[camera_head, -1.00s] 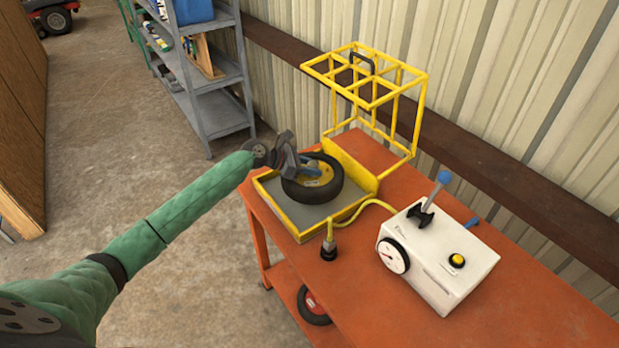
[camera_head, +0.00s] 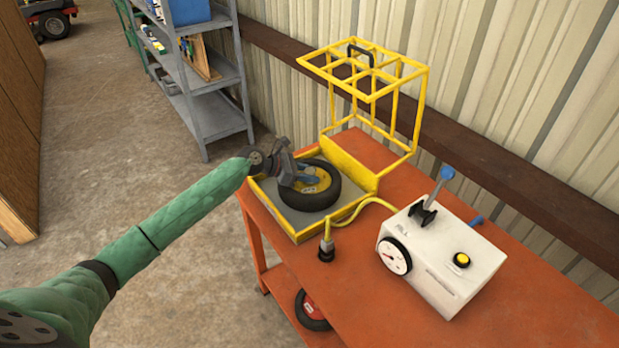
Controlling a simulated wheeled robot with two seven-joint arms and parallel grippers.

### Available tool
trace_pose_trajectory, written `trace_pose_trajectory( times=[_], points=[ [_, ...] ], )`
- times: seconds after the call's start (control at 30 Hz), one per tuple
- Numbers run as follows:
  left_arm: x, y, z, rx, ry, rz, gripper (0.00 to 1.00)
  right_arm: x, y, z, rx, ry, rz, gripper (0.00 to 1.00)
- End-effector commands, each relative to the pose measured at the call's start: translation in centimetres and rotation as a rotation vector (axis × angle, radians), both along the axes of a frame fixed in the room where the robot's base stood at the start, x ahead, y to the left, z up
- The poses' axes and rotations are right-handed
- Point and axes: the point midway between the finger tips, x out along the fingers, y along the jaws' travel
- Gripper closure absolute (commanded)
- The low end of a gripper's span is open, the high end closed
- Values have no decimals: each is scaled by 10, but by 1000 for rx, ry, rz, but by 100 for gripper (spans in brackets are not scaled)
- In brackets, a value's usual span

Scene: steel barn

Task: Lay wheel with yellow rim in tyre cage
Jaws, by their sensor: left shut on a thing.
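The wheel with the yellow rim (camera_head: 329,196) lies about flat inside the tyre cage's yellow tray, over its grey floor. The tyre cage (camera_head: 349,212) stands on the orange bench with its barred yellow lid (camera_head: 372,68) swung up and open. I cannot tell whether the wheel's underside touches the tray floor. My right gripper is not in view.
A white box with a gauge, lever and yellow button (camera_head: 440,257) stands on the orange bench (camera_head: 500,315), joined to the cage by a yellow hose (camera_head: 362,205). A red-rimmed wheel (camera_head: 312,310) sits on the lower shelf. Grey shelving (camera_head: 214,100) stands behind at left.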

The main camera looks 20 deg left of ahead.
Motion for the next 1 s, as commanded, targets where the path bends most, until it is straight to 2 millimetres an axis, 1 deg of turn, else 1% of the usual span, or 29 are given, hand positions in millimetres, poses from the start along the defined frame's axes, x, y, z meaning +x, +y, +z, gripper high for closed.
trace_pose_trajectory(
  times=[0.1, 0.2, 0.5, 0.73, 0.77, 0.8, 0.83, 0.87, 1.0],
  points=[
    [0, 0, -1, -1, -2, 0, 100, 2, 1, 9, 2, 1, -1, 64],
    [0, 0, -1, -1, -2, 0, 100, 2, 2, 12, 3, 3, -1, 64],
    [0, 0, -1, -1, -2, 0, 100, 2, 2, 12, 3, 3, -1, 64],
    [0, 0, -3, -2, -2, 0, 100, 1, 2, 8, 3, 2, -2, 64],
    [-1, 0, -5, -1, 0, 0, 62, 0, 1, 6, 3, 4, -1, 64],
    [-1, 0, -6, -1, 0, 0, 55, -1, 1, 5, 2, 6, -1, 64],
    [-1, 0, -6, 0, 0, 0, 49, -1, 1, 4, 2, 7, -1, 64],
    [-1, 0, -6, 0, 0, 0, 46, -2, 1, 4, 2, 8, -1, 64],
    [-1, 0, -6, 0, 0, 0, 46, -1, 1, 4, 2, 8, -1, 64]
  ],
)
